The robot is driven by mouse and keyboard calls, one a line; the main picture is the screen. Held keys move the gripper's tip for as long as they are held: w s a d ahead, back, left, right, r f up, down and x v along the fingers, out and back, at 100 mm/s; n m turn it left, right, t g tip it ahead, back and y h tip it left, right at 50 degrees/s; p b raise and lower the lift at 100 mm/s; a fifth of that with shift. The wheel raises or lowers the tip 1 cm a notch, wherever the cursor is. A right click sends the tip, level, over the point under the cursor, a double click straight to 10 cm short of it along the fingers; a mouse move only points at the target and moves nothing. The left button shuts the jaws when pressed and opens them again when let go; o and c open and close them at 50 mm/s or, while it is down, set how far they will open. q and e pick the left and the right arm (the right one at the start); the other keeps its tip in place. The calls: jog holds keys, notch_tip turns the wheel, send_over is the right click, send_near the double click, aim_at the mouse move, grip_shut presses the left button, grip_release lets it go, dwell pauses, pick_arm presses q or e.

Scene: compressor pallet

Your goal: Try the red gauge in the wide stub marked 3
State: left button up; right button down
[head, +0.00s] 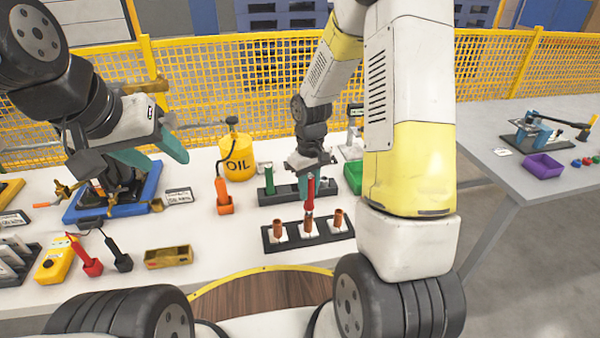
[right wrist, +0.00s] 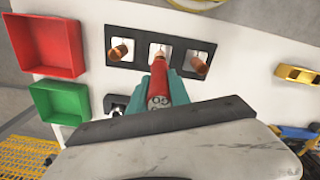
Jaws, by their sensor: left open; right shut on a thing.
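My right gripper (head: 306,178) is shut on the red gauge (head: 310,195). It holds the gauge upright over the middle copper stub (head: 308,226) of a black rack (head: 325,238). In the right wrist view the red gauge (right wrist: 158,88) is between the teal fingers, its far end in line with the middle stub (right wrist: 158,51). I cannot tell whether the end is inside the stub or just above it. Two other copper stubs stand on either side, left (head: 278,229) and right (head: 338,217). The stub markings are not readable. My left gripper (head: 162,157) is open and empty at the left.
Behind the rack are a dark holder with a green gauge (head: 268,178), a yellow oil can (head: 237,160) and a green bin (head: 354,178). A blue tray (head: 140,203) stands below my left gripper. A brass-coloured block (head: 168,257) lies on the front left.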

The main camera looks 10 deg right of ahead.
jog(key=shift+f, duration=0.55)
dwell(1.6)
jog(key=shift+r, duration=0.1)
jog(key=shift+r, duration=1.45)
jog(key=shift+r, duration=0.1)
jog(key=shift+r, duration=1.9)
